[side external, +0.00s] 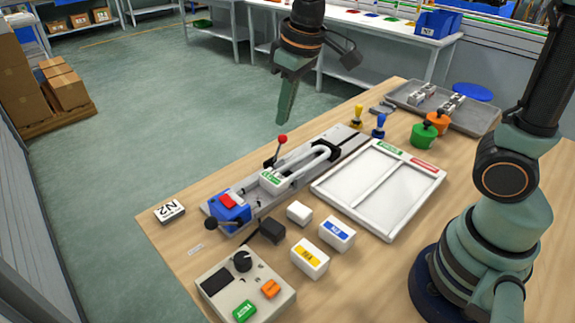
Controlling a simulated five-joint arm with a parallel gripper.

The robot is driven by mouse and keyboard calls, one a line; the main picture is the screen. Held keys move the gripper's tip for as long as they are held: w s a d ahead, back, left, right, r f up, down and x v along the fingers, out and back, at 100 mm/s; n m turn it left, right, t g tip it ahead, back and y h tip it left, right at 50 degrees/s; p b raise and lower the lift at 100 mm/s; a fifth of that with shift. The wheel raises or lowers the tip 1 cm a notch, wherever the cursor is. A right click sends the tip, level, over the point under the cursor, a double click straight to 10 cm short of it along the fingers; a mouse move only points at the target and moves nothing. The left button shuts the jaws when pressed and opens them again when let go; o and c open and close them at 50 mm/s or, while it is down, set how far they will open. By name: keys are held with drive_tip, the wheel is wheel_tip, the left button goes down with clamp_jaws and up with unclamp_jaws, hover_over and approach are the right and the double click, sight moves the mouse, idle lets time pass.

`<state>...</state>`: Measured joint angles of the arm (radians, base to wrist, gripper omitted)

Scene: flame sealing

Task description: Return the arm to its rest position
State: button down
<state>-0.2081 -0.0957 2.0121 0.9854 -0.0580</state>
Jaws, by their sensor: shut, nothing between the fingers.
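My gripper (287,105) hangs in the air at the top middle of the side external view, fingers pointing down. It is shut with nothing held, and is apart from everything on the table. Below it on the wooden table is a grey metal fixture (340,143) with a U-shaped white tube (311,153), a red-knobbed lever (282,140) and a blue clamp block (231,210) at its near end. My arm's base stands at the right of the table.
A white two-part tray (345,206) with green and red labels lies right of the fixture. A control box (245,284) and small labelled blocks are in front. Green (424,135) and orange (438,123) pots and a grey tray (480,122) stand at the back.

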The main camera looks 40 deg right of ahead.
drive_tip(key=s+d+r+m+t, duration=0.1)
drive_tip(key=s+d+m+t, duration=0.1)
drive_tip(key=s+d, duration=0.6)
drive_tip(key=shift+s+r+m+t+h, duration=0.2)
drive_tip(key=shift+s+m+t+h, duration=0.1)
drive_tip(key=shift+s+m+t, duration=0.15)
